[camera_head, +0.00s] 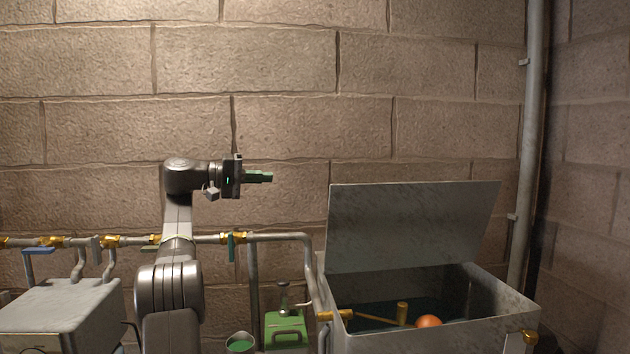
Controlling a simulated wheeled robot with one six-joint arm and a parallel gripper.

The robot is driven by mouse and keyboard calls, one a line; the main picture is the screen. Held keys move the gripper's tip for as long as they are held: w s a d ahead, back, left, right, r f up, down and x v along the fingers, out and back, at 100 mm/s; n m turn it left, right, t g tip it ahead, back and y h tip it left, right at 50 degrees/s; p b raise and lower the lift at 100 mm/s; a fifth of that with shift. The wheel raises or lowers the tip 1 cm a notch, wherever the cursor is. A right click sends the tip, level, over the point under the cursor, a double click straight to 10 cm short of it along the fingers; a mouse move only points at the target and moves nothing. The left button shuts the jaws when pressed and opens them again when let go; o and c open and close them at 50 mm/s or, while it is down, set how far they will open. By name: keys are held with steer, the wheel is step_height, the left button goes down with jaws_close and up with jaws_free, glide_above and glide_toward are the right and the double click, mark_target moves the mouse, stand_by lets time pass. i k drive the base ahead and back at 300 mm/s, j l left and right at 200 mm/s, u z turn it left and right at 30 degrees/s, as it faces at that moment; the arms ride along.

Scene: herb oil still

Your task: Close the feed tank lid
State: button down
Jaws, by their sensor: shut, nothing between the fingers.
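The feed tank (385,340) is a grey metal box at the lower right. Its lid (412,226) stands raised along the back edge, leaning back, so the tank is open. Inside are dark liquid, an orange float ball (428,321) and a brass rod with a fitting (402,313). My gripper (270,177) is to the left of the lid, a little higher in the picture than the lid's top edge, and points right. It is shut and empty, and a gap shows between it and the lid.
A pipe (280,237) with brass fittings and valve handles runs along the wall behind my arm and bends down beside the tank. A green container (286,332) and a small bucket (240,342) stand left of the tank. A grey box (60,305) is at lower left. A vertical pipe (529,150) rises behind the tank.

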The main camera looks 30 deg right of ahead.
mark_target(385, 226)
steer(key=i+j+z, duration=0.25)
steer(key=j+z, duration=0.25)
steer(key=i+j+z, duration=0.15)
steer(key=j+z, duration=0.15)
